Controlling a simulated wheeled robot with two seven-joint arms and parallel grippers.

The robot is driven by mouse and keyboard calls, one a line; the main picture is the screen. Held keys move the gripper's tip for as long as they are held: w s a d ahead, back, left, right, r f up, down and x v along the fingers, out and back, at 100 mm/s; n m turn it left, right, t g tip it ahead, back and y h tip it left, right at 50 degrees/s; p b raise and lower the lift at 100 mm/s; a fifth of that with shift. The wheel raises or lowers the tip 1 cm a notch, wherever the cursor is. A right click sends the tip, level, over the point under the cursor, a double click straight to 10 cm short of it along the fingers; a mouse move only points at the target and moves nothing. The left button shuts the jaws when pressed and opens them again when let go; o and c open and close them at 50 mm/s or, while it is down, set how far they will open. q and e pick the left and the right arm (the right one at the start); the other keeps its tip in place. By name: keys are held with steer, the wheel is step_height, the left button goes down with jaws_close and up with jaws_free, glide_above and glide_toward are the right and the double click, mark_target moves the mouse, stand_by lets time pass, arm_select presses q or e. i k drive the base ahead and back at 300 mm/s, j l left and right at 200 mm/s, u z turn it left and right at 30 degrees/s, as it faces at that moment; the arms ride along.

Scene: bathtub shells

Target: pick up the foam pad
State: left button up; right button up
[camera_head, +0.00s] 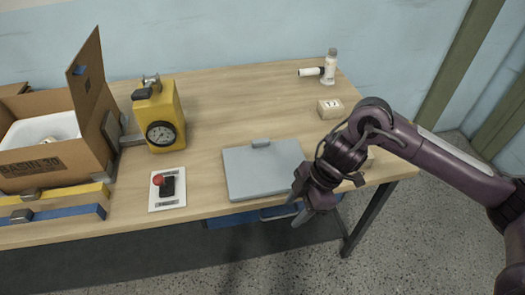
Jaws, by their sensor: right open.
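No item is clearly recognisable as the foam pad. A flat grey-blue panel (250,177) with a small grey piece at its back edge lies near the table's front edge; I cannot tell if it is the pad. A tan item (369,161) is mostly hidden behind my right arm. My right gripper (297,208) is open, its fingers pointing down and left by the panel's front right corner. Nothing shows between the fingers, and contact with the panel cannot be told. My left gripper is out of view.
On the wooden table (225,100) stand a yellow device with a dial (160,117), a white plate with a red knob (167,190), an open cardboard box (45,160) holding a white shell, a small block marked 17 (330,109) and a white bottle (329,68). The table's back middle is clear.

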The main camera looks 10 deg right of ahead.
mark_target(264, 168)
steer(key=i, duration=1.05)
